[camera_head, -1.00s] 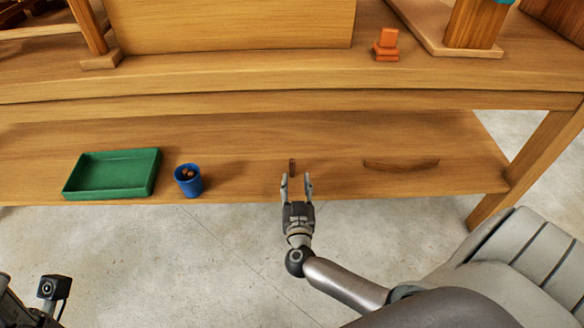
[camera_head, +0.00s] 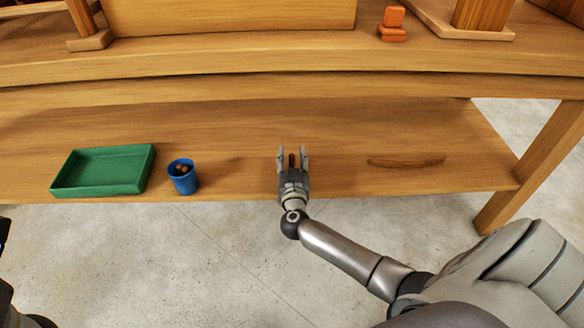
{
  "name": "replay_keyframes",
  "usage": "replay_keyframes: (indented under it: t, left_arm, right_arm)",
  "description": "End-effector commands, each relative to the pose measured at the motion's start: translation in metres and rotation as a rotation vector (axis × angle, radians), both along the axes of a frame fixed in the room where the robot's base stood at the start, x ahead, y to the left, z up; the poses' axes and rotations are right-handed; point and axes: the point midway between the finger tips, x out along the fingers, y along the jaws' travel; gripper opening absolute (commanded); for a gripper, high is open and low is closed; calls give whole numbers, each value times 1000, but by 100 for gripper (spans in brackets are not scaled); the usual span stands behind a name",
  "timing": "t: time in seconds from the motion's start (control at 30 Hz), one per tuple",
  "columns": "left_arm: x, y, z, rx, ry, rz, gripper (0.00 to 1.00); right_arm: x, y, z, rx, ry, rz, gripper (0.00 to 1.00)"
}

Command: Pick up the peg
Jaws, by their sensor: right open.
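The peg (camera_head: 291,160) is a small dark brown piece on the lower wooden shelf (camera_head: 240,130). My right gripper (camera_head: 293,153) is open, and its two fingers stand on either side of the peg with gaps between. The lower end of the peg is hidden by the gripper's palm. My left gripper does not show; only dark parts of my left arm show at the left edge.
A green tray (camera_head: 60,184) and a blue cup (camera_head: 184,184) holding small brown pieces stand left on the shelf. A curved wooden piece (camera_head: 406,161) lies to the right. Orange blocks (camera_head: 392,33) sit on the upper tabletop. A table leg (camera_head: 530,170) stands at right.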

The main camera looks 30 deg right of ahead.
Motion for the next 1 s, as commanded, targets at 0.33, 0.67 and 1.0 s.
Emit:
replay_keyframes:
  t: [0.33,0.67,1.0]
  left_arm:
    - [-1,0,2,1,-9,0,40]
    - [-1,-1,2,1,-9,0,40]
    - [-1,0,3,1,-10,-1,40]
  right_arm:
    - [4,-3,1,-1,-1,0,41]
    - [4,-3,1,0,0,0,5]
    - [4,-2,1,0,0,0,5]
